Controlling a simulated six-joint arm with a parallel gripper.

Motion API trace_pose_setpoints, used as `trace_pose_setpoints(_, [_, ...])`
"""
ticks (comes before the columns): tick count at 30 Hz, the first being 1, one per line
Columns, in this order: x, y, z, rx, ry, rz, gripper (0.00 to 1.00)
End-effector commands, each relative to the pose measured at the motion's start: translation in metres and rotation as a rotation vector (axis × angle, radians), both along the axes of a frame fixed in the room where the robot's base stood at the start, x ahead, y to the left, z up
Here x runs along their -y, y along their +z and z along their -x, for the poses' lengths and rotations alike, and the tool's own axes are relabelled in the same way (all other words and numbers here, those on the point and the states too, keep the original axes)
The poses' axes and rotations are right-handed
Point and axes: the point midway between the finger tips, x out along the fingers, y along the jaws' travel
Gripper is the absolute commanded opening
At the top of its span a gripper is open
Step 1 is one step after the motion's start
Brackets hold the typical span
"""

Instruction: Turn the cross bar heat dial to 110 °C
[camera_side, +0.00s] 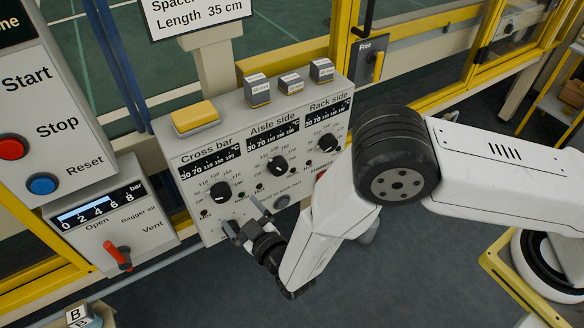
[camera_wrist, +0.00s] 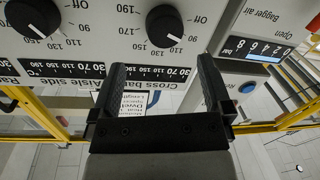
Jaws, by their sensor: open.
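The cross bar heat dial (camera_side: 220,191) is a round black knob on the left of the grey heat panel (camera_side: 245,165). It also shows in the wrist view (camera_wrist: 166,25), where the picture is upside down. A black scale strip marked 30 to 190 °C (camera_side: 210,161) sits above the dial. My gripper (camera_side: 247,216) is open and empty, in front of the panel, below and right of the dial. In the wrist view its fingers (camera_wrist: 162,72) stand apart, not touching the dial.
The aisle side dial (camera_side: 277,166) and rack side dial (camera_side: 327,142) sit to the right on the panel. A yellow block (camera_side: 195,117) and small labelled blocks (camera_side: 257,90) stand on top. The air box with a red lever (camera_side: 117,255) is left.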

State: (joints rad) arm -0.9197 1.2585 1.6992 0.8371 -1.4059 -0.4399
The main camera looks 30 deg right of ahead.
Motion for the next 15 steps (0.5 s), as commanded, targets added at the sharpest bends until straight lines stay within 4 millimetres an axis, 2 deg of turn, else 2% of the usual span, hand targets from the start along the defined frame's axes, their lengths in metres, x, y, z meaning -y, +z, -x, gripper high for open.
trace_pose_setpoints(6, [-0.0048, -0.0053, 0.0095, 0.044, -0.004, 0.016, 1.0])
trace_pose_setpoints(15, [-0.005, -0.005, 0.0029, 0.044, -0.005, 0.014, 1.0])
